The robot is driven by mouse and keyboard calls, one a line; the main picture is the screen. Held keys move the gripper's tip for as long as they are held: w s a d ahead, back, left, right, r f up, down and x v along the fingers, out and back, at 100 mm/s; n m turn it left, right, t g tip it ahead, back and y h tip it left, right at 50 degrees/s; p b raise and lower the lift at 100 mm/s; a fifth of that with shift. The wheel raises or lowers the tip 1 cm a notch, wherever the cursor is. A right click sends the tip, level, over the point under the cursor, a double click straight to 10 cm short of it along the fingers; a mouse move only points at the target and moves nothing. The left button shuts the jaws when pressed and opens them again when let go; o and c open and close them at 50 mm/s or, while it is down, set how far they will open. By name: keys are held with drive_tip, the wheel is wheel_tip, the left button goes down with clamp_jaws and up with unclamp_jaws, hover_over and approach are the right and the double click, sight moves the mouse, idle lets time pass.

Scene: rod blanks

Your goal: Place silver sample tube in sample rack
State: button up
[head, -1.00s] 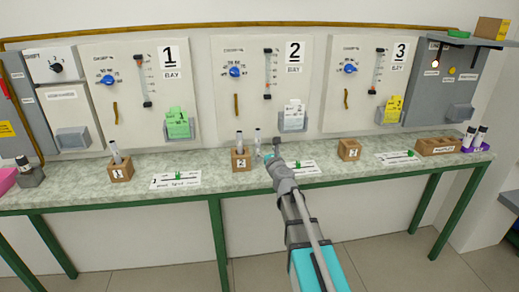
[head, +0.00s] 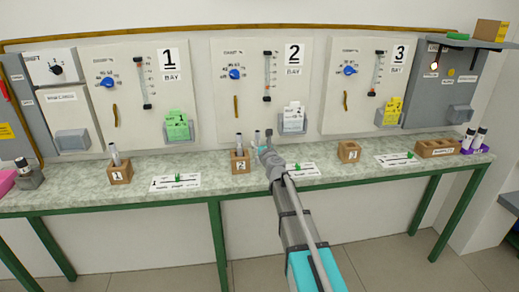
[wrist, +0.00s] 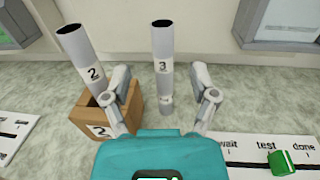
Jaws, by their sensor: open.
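A silver-grey tube marked 3 (wrist: 163,62) stands upright on the bench in the wrist view, just right of wooden block 2. It also shows in the head view (head: 257,137). My gripper (wrist: 160,82) is open, its fingers on either side of this tube, with no visible grip on it. My gripper (head: 264,148) partly covers the tube's lower end in the head view. Another silver-grey tube marked 2 (wrist: 78,50) leans in wooden block 2 (wrist: 134,108). A wooden rack with several holes (head: 437,148), probably the sample rack, sits at the bench's right end.
Block 1 (head: 120,173) holds a tube at the left; block 3 (head: 349,152) looks empty. Cards with green markers lie on the bench, one (wrist: 265,155) right of my gripper. Dark-capped tubes in a purple holder (head: 474,147) stand beyond the rack.

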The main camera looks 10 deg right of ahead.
sight(258, 137)
drive_tip(key=shift+w, duration=0.45)
drive_tip(key=shift+w+a, duration=0.2)
drive_tip(key=shift+w, duration=2.4)
clamp_jaws()
drive_tip(key=shift+r, duration=0.15)
